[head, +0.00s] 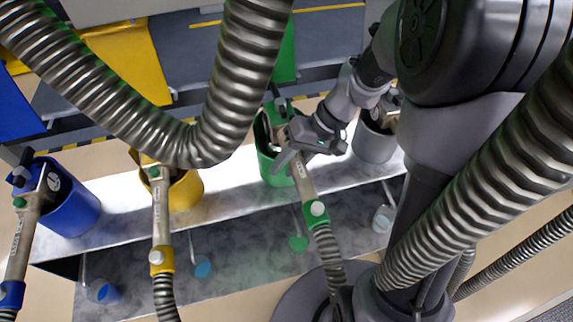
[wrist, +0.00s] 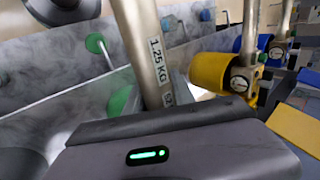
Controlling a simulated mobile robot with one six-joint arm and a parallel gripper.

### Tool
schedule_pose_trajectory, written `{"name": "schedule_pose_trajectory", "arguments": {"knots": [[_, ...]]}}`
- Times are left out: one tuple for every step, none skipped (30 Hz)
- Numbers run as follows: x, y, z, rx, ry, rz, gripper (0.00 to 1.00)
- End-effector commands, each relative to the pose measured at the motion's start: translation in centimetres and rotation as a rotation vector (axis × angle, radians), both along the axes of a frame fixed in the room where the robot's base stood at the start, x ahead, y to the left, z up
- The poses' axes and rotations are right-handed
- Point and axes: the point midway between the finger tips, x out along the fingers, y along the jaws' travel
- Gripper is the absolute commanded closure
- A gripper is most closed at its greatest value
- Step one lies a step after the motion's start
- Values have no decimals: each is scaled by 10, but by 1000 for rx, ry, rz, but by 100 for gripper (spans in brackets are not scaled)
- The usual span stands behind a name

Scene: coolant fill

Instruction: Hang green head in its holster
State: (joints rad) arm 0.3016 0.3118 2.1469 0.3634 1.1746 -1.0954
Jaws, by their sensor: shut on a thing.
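The green head has a pale metal tube with a green collar (head: 316,209) and a hose running down from it. My gripper (head: 292,148) is shut on the green head near its upper end. The green holster (head: 274,168) is a green cup on the white shelf, directly behind the gripper. The head's upper end overlaps the holster's mouth in the head view; I cannot tell whether it is seated. In the wrist view the head's tube (wrist: 146,45), marked 1.25 KG, rises from behind my gripper's body, which hides the fingertips.
A yellow holster (head: 188,192) and a blue holster (head: 70,212) hold their own heads to the left. A grey holster (head: 373,145) stands to the right. The white shelf (head: 235,185) is bare between cups. A large ribbed hose crosses the head view's upper left.

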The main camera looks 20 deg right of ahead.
Motion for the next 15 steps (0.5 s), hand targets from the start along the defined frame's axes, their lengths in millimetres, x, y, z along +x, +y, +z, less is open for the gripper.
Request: {"name": "schedule_pose_trajectory", "arguments": {"knots": [[0,0,0,0,0,0,100],[0,0,0,0,0,0,100],[0,0,0,0,0,0,100],[0,0,0,0,0,0,100],[0,0,0,0,0,0,100],[0,0,0,0,0,0,100],[0,0,0,0,0,0,100],[0,0,-1,0,0,0,100],[0,0,-1,0,0,0,100],[0,0,-2,0,0,0,100],[0,0,-3,0,0,0,100],[0,0,-3,0,0,0,100],[0,0,-4,0,0,0,100],[0,0,-5,0,0,0,100],[0,0,-6,0,0,0,100]]}}
